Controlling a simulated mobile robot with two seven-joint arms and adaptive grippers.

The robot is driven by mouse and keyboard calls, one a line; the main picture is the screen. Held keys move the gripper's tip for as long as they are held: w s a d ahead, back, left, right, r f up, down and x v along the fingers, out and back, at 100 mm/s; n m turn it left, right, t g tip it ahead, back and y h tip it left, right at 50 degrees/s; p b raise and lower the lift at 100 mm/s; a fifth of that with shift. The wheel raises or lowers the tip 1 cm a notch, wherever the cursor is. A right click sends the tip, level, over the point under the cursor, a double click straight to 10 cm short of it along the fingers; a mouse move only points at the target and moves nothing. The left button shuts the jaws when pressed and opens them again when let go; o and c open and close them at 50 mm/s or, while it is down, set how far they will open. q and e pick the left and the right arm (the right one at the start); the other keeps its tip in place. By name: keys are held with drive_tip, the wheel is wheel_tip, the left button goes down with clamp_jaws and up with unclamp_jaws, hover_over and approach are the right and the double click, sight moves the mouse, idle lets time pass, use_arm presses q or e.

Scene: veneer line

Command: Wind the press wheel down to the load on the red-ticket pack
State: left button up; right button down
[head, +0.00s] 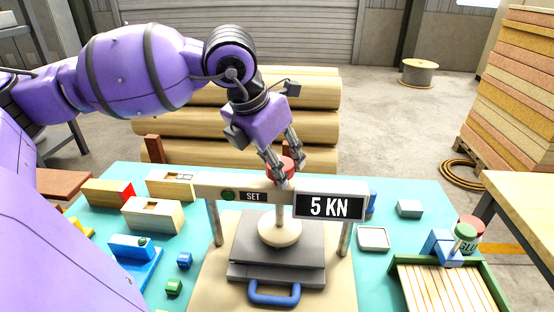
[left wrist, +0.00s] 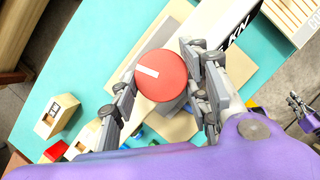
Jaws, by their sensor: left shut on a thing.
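The press (head: 240,187) stands in the middle of the bench, with a beam across two posts. Its red wheel (head: 281,166) is on top of the beam. In the left wrist view the wheel (left wrist: 161,76) is a red disc with a white bar mark. My left gripper (head: 284,165) is shut on the wheel, a finger on each side. A sign on the beam reads 5 KN (head: 329,206). Below, a round cream foot (head: 279,229) is over grey plates (head: 277,262). I see no red ticket there. My right gripper (left wrist: 301,106) is small at the right edge of the left wrist view.
Wooden blocks (head: 152,214), one with a red end (head: 106,192), lie left of the press. A blue fixture (head: 134,255) is nearby. A slatted tray (head: 445,286) with green rim and a glue pot (head: 469,232) are at right. Logs (head: 240,123) lie behind.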

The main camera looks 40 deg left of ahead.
use_arm(q)
drive_tip(key=shift+a, duration=0.1)
drive_tip(key=o, duration=1.1)
drive_tip(key=shift+a, duration=0.1)
drive_tip(key=v, duration=1.2)
drive_tip(key=shift+r, duration=0.1)
